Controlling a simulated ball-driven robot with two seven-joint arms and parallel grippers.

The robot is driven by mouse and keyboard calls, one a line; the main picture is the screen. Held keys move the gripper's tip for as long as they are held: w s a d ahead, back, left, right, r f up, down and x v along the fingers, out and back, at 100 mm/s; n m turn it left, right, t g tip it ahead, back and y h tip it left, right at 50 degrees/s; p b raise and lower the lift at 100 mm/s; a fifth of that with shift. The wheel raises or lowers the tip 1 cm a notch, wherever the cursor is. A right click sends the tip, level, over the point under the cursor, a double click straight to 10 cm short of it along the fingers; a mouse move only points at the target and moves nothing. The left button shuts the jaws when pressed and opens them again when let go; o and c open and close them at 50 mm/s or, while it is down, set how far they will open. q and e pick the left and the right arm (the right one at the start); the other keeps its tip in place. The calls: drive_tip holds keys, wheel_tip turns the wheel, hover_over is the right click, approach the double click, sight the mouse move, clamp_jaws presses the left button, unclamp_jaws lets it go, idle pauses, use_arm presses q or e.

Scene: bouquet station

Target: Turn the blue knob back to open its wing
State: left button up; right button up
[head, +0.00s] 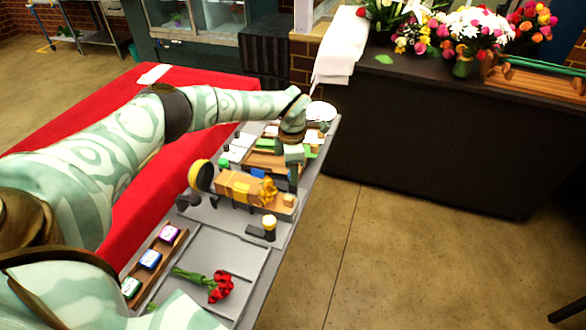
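My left arm reaches in from the left across the bench. My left gripper (293,180) points down over the right side of the bench, beside a wooden fixture (240,186) with yellow parts. Its fingers are small and dark, and I cannot tell whether they are open or shut. A small blue piece (257,173) shows just left of the gripper, partly hidden by things around it. I cannot tell whether it is the blue knob, and no wing can be made out clearly. My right gripper is not in view.
A round yellow-and-black part (200,175) and a cream-topped black post (269,228) stand on the grey bench (214,252). Red flowers (219,287) lie near a wooden rack (157,262) of coloured blocks. Open floor lies right of the bench.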

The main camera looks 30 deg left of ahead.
use_arm(q)
wheel_tip(320, 180, up, 16)
drive_tip(key=p, duration=0.2)
drive_tip(key=shift+w+a+p, duration=0.15)
drive_tip(key=shift+w+p, duration=0.05)
drive_tip(key=shift+p, duration=0.2)
idle(0.5)
